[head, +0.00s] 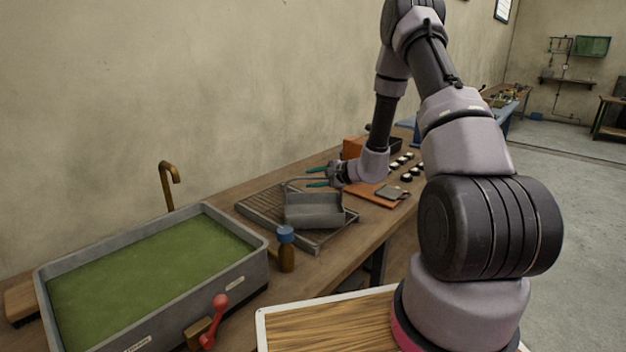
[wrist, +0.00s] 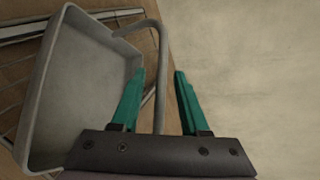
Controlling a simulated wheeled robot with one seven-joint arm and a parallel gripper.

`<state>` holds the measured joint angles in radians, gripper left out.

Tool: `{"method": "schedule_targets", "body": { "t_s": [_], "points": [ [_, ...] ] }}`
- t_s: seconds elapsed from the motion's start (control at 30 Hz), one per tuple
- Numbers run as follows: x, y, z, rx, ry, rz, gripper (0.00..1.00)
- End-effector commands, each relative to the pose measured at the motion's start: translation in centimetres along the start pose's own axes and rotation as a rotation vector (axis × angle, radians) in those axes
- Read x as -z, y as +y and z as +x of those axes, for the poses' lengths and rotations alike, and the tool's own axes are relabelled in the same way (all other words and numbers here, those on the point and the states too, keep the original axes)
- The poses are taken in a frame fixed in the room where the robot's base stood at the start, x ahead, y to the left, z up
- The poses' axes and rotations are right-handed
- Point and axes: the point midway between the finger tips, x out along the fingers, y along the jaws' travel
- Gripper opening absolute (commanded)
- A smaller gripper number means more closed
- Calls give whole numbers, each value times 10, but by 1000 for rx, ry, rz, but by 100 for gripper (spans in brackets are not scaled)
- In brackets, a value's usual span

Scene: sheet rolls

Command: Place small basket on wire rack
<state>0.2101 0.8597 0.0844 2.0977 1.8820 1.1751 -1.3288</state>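The small basket (head: 314,211) is a grey open box with a thin bar handle, and it appears to rest on the wire rack (head: 258,208). In the wrist view the basket (wrist: 85,90) fills the left side, with its handle (wrist: 162,65) running down between my fingers. My gripper (head: 316,178) has green fingers and is at the far side of the basket by the handle. In the wrist view the gripper (wrist: 160,85) is open, with gaps visible on both sides of the handle. The handle's lower end is hidden by the gripper body.
A vat of green liquid (head: 150,268) stands left on the wooden bench. A blue-capped bottle (head: 286,250) stands by the rack's near corner. An orange board (head: 372,194) and several small jars lie to the right. The wall is close behind the rack.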

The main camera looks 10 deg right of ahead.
Motion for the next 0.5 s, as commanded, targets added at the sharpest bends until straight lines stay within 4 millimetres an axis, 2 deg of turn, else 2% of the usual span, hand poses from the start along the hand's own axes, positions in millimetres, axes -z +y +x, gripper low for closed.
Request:
{"method": "schedule_targets", "body": {
  "t_s": [0.17,0.27,0.5],
  "points": [
    [-1,-2,-1,1,0,0,45],
    [0,-3,-10,1,3,1,45],
    [0,-3,-59,1,3,1,45]
  ]
}}
